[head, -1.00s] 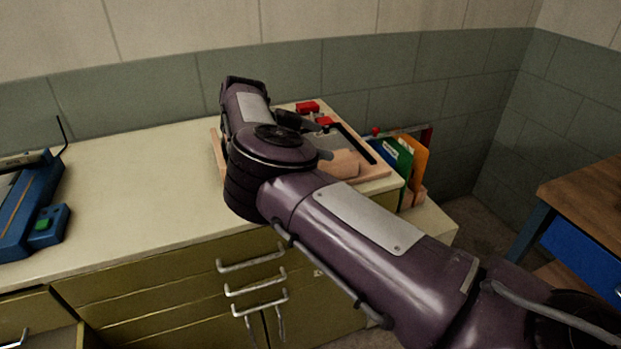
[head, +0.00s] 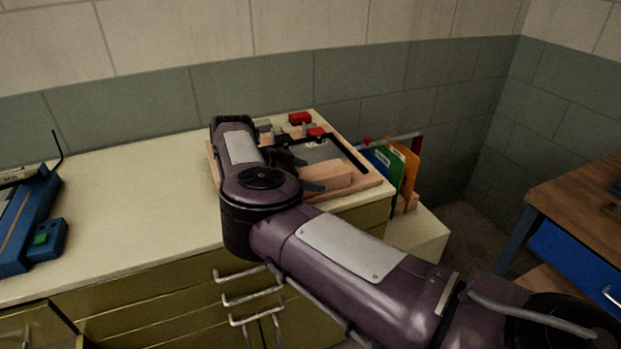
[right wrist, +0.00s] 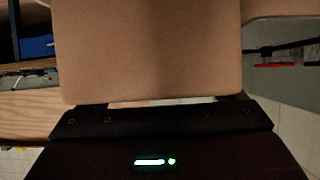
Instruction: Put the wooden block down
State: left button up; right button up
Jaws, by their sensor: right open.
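The wooden block (head: 328,176) is pale and lies at the front of a wooden tray (head: 373,187) on the counter. My right gripper (head: 306,174) is at the block's left side, with its jaws open. My own arm hides part of the gripper and the tray's left side. In the right wrist view the block (right wrist: 150,50) fills the upper middle, very close to the dark gripper body. I cannot tell whether the fingers touch it. My left gripper is out of view.
Red blocks (head: 300,118) and a black-framed panel (head: 350,150) share the tray. Colored folders (head: 402,165) stand to its right. A blue device (head: 35,215) sits at the counter's left. The counter (head: 130,200) between is clear. A wooden-topped bench (head: 580,195) is at the right.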

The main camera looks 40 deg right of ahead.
jog(key=shift+r, duration=0.1)
jog(key=c, duration=1.4)
